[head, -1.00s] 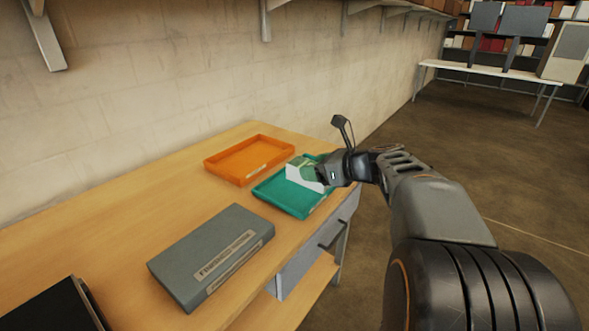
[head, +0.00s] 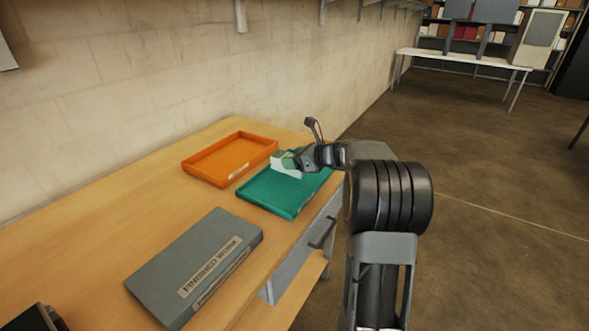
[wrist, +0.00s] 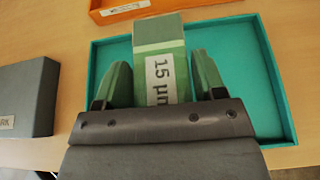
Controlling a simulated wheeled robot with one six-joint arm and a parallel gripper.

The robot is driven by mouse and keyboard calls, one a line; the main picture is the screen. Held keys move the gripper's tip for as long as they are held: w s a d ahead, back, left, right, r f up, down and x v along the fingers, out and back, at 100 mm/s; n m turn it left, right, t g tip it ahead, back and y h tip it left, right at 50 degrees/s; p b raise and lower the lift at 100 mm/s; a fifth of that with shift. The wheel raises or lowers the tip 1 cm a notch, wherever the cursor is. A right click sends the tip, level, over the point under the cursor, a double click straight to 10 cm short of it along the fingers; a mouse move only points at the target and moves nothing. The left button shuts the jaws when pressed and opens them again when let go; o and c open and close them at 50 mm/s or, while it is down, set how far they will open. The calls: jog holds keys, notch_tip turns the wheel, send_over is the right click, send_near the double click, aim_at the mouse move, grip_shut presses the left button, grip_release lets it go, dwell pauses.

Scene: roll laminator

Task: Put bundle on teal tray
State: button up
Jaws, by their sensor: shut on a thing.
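In the head view the bundle (head: 286,164) shows at the far-left part of the teal tray (head: 268,197), in front of my gripper (head: 297,160). The wrist view shows the teal tray (wrist: 248,60) behind and to the right of the bundle, whose left side lies near the tray's left rim. I cannot tell whether the bundle touches the tray floor.
An orange tray (head: 215,172) lies just beyond the teal tray, against the wall side. A drawer with a dark handle (head: 322,234) is below the table's right edge.

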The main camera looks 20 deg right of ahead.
jog(key=shift+w+d+f, duration=0.25)
jog(key=shift+w+f, duration=0.25)
jog(key=shift+f, duration=1.6)
jog(key=shift+f+b, duration=0.1)
jog(key=shift+b, duration=0.25)
jog(key=o, duration=1.2)
jog(key=shift+c, duration=0.2)
jog(key=shift+s+d+r, duration=0.1)
jog(key=shift+s+r, duration=0.1)
jog(key=v, duration=1.1)
jog(key=shift+s+d, duration=0.15)
jog(key=shift+s, duration=0.1)
